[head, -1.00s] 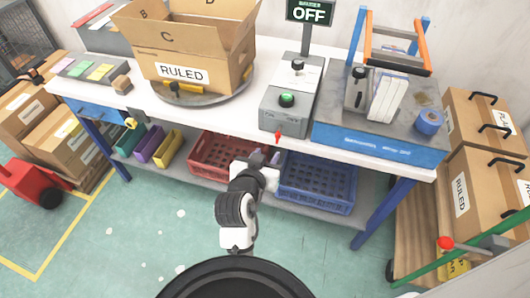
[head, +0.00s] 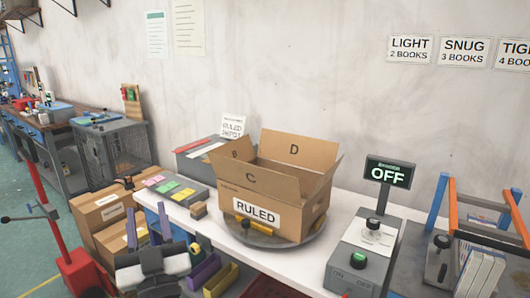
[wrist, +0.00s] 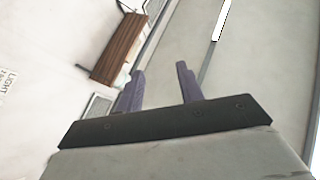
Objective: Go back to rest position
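My gripper (head: 149,212) is at the lower left of the head view, raised with its two purple fingers pointing up. It stands in front of the bench, near the stacked cartons. In the wrist view my gripper (wrist: 158,75) has its fingers apart with nothing between them. The wrist camera faces the pale wall and upper fittings, with a brown wooden shelf (wrist: 118,48) beyond the fingers. No object is held.
The white bench (head: 318,258) carries an open carton marked RULED (head: 265,190) on a turntable, and a grey control box (head: 358,262) with a sign (head: 388,173) reading OFF. Stacked cartons (head: 100,205) and a red wheeled stand (head: 78,272) are at left.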

